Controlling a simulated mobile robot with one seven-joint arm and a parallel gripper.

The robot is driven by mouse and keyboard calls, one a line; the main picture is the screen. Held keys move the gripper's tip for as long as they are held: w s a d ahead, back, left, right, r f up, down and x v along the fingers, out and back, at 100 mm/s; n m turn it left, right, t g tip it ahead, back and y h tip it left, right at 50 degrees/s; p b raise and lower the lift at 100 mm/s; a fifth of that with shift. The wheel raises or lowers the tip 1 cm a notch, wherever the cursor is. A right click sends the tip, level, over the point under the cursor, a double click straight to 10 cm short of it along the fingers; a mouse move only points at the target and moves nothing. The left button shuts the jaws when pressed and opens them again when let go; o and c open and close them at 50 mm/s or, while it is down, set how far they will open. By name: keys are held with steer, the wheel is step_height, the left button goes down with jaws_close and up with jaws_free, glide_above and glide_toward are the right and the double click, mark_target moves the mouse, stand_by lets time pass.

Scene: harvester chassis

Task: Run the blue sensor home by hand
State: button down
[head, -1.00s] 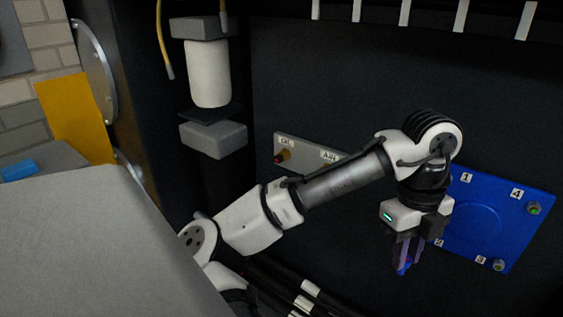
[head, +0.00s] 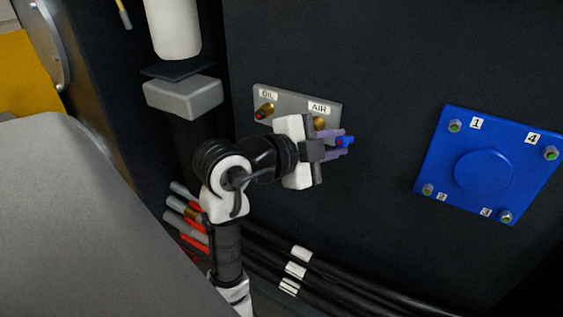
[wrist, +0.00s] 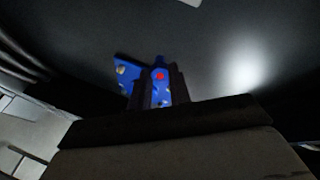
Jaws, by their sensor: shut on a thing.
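The blue sensor (head: 347,140) is held between the purple-grey fingers of my gripper (head: 338,143), which point right in the head view. A red spot shows on it. My gripper is in front of this plate's lower right and partly covers the AIR port. The sensor appears apart from both ports.
A blue square cover (head: 485,172) with numbered corner bolts is on the dark wall to the right. Black hoses with white bands (head: 296,270) run along the bottom. A white cylinder (head: 172,28) is above a grey block (head: 183,97). Bare wall lies between gripper and cover.

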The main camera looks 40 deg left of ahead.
steer(key=s+a+f+n+t+y, duration=0.3)
steer(key=s+a+y, duration=0.2)
steer(key=a, duration=0.1)
steer(key=shift+s+a+f+y+b, duration=0.3)
steer(key=shift+s+f+y+b, duration=0.1)
steer(key=shift+b, duration=0.05)
steer(key=shift+f+n+b, duration=0.2)
steer(key=shift+n+b, duration=0.1)
steer(key=shift+b, duration=0.4)
steer(key=shift+w+a+r, duration=0.1)
steer(key=shift+w+a, duration=0.15)
steer(key=shift+w, duration=0.7)
steer(key=shift+w+a, duration=0.2)
steer(key=shift+w, duration=0.75)
steer(key=shift+w+a+r, duration=0.1)
steer(key=shift+w+a, duration=0.15)
steer(key=shift+w, duration=0.7)
steer(key=shift+w+a+b, duration=0.2)
steer(key=shift+w+b, duration=0.2)
steer(key=shift+w, duration=0.35)
steer(key=shift+w+a+b, duration=0.15)
steer(key=shift+w+b, duration=0.2)
steer(key=shift+w, duration=0.35)
steer(key=shift+s+f+b, duration=0.15)
steer(key=shift+s+b, duration=0.05)
steer(key=shift+b, duration=0.1)
steer(key=shift+w, duration=0.1)
steer(key=shift+b, duration=0.3)
